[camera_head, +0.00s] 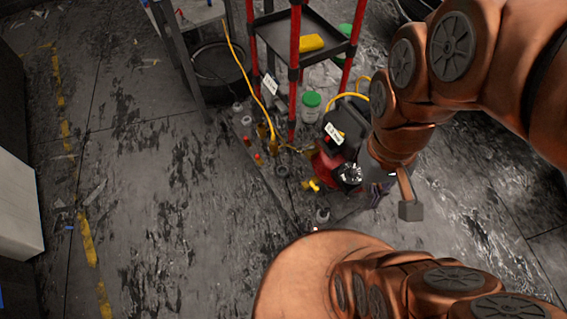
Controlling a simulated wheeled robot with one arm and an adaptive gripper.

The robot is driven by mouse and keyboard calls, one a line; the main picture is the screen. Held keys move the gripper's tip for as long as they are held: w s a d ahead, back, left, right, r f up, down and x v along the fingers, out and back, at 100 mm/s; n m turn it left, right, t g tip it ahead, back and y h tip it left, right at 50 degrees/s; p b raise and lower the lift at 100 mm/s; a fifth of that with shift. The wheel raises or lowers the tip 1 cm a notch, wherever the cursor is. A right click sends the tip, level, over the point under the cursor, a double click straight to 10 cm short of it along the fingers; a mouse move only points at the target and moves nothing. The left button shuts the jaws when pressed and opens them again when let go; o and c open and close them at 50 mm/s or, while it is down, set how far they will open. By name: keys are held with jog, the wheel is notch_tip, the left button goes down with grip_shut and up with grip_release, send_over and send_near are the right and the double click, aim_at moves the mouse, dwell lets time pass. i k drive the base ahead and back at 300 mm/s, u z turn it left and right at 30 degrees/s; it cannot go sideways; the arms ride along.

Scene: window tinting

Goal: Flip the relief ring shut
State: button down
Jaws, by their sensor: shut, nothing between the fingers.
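A small air compressor with a red tank (327,168) and a black top (347,124) stands on the floor beside a red-posted cart. It carries white labels, and brass and yellow fittings lie close to it. The relief ring is too small to make out in the head view. My gripper (378,194) is shut and empty. It points down at the right side of the compressor, close to its dark front parts. My wrist hides part of the compressor's right side, and I cannot tell whether the fingers touch anything.
The cart (292,70) holds a yellow object (297,44) on its shelf. A yellow hose (240,58) hangs down toward the compressor. A green-lidded jar (311,110) and small bottles (246,121) stand nearby. The floor at left (165,210) is mostly clear.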

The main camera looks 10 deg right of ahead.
aim_at(312, 147)
jog(key=u, duration=0.8)
jog(key=k, duration=1.1)
jog(key=u, duration=1.15)
jog(key=i, duration=1.35)
jog(key=z, duration=1.2)
jog(key=i, duration=0.85)
jog(key=z, duration=0.95)
